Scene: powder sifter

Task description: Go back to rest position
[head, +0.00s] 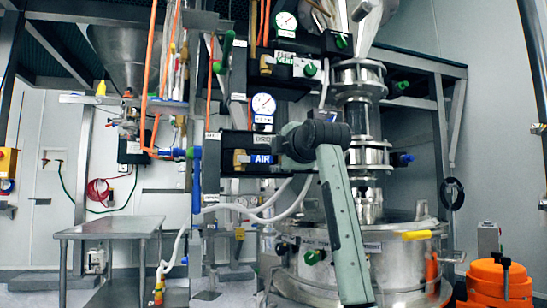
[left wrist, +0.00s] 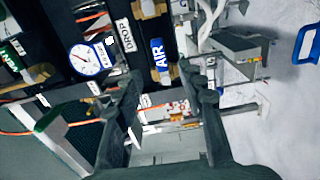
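My left arm rises from the bottom centre of the head view, and its dark left gripper (head: 288,150) is in front of the valve panel. It is just right of the blue AIR label (head: 262,159). In the left wrist view the two fingers of the left gripper (left wrist: 163,82) stand apart with nothing between them. The blue AIR label (left wrist: 158,55) and the white DROP label (left wrist: 126,35) lie beyond the fingertips. I cannot tell from these views whether a finger touches the panel. My right gripper is in neither view.
A steel sifter (head: 400,255) with a column stands right of my left arm. A steel table (head: 112,228) is at left. Round gauges (head: 263,104) sit on the panel. White hoses (head: 240,208) hang below it. An orange container (head: 495,285) stands at lower right.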

